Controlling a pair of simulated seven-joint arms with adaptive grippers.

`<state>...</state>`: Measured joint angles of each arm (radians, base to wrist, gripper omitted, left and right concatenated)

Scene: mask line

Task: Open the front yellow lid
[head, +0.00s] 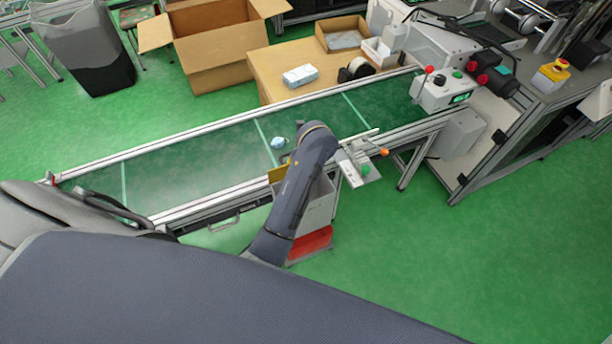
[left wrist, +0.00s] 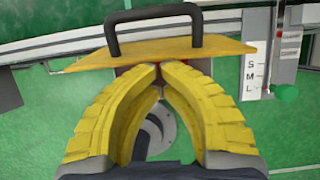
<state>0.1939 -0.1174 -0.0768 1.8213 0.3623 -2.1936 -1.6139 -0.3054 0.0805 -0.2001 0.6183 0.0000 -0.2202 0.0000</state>
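The yellow lid (left wrist: 165,55) with a black handle (left wrist: 153,22) lies across the top of the left wrist view. My left gripper (left wrist: 160,69) has its two yellow fingers bowed, with the tips together at the lid's near edge, below the handle. I cannot tell whether the tips touch the lid. Nothing shows clearly between the fingers. In the head view a yellow plate (head: 278,173), likely the lid, shows beside my dark arm at the conveyor's near side. That arm hides the left gripper there. The right gripper is not in view.
The green conveyor (head: 190,160) runs across the head view with a blue mask (head: 278,142) on it. A panel marked S, M, L (left wrist: 254,75) stands right of the lid. A white bin with a red base (head: 312,243) is beside my arm. Open green floor lies to the right.

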